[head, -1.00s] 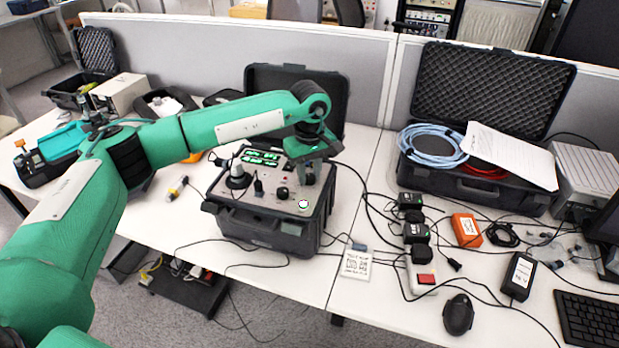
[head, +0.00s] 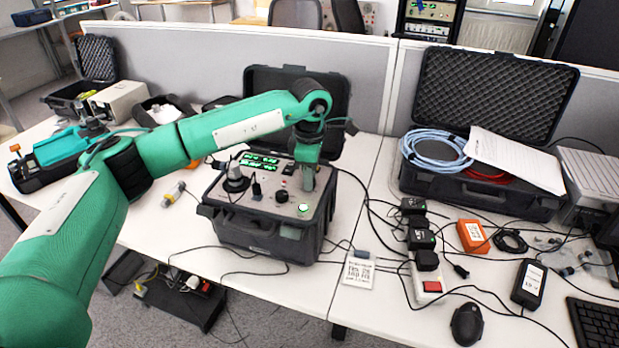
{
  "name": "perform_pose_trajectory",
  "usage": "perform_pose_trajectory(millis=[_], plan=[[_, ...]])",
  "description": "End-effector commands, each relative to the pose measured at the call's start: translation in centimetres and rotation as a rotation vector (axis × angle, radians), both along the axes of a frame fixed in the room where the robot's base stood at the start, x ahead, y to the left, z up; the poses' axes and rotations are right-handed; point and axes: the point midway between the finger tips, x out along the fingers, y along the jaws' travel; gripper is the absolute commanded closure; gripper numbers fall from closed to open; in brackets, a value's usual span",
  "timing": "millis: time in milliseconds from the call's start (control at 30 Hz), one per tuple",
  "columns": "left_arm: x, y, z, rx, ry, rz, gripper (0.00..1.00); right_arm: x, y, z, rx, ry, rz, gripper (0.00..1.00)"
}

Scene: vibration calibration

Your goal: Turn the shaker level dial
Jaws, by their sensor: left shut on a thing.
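The shaker unit (head: 262,237) is a black case with a light grey top panel, standing on the white table at the middle. Its panel carries lit green displays (head: 258,160), a dark dial (head: 281,196), a black mount at the left (head: 236,180) and a round white-green button (head: 303,208). My left gripper (head: 306,186) points down at the right part of the panel. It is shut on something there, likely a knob. The gripper hides that part, so I cannot tell the held dial's shape. My right gripper does not show.
An open black case (head: 480,200) with blue cable and paper stands at the right. Chargers, a power strip (head: 428,284), a mouse (head: 467,324) and loose cables lie right of the unit. A grey partition (head: 200,60) runs behind.

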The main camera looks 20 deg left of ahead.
Motion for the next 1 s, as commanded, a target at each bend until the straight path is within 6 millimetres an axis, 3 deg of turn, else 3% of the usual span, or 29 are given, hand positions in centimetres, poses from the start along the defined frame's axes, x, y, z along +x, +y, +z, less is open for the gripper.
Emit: perform_pose_trajectory(millis=[500,1000], plan=[[0.1,0.0,0.0,-0.001,-0.002,0.458,0.96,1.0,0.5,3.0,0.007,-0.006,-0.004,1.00],[0.1,0.0,0.1,0.000,-0.002,0.670,0.96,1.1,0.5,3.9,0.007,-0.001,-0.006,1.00]])
